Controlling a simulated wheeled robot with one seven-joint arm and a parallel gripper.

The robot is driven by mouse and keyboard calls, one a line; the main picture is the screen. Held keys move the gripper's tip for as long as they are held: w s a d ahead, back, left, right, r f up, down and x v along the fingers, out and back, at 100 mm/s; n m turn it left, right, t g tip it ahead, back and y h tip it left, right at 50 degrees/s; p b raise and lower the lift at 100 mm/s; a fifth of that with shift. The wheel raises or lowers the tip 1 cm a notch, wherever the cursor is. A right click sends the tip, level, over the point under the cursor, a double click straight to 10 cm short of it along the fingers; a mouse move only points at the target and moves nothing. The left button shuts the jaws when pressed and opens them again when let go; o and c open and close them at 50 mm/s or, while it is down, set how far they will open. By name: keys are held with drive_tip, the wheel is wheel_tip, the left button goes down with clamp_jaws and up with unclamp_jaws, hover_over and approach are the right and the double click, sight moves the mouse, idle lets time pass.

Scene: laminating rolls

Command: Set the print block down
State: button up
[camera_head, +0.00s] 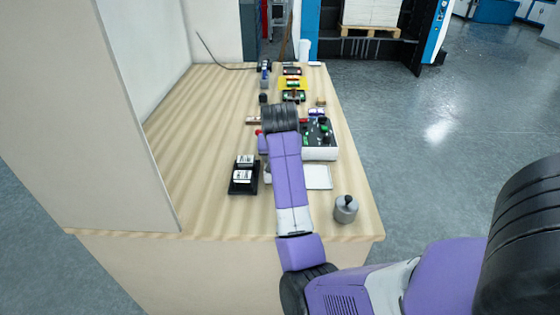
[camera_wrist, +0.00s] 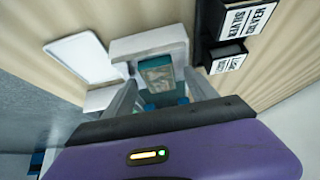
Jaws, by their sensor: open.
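In the wrist view, a teal block with a pale, marked face (camera_wrist: 157,76), which I take to be the print block, is between the fingers of my gripper (camera_wrist: 162,88). The jaws are open, one finger on each side of the block; I cannot tell whether either touches it. The block is at a white base (camera_wrist: 150,43); whether it rests fully on it is unclear. In the head view my arm hides the block and the fingertips. Black holders with white lettered faces (camera_wrist: 232,30) stand beside the base, and also show in the head view (camera_head: 243,175).
A flat white tray (camera_head: 318,177) lies right of my arm and shows in the wrist view (camera_wrist: 82,58). A grey lidded pot (camera_head: 345,208) stands near the front right edge. A control box (camera_head: 318,138) and several small items sit further back. The wooden table (camera_head: 195,130) is clear at left.

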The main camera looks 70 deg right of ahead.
drive_tip(key=c, duration=1.4)
clamp_jaws()
drive_tip(key=shift+r, duration=0.15)
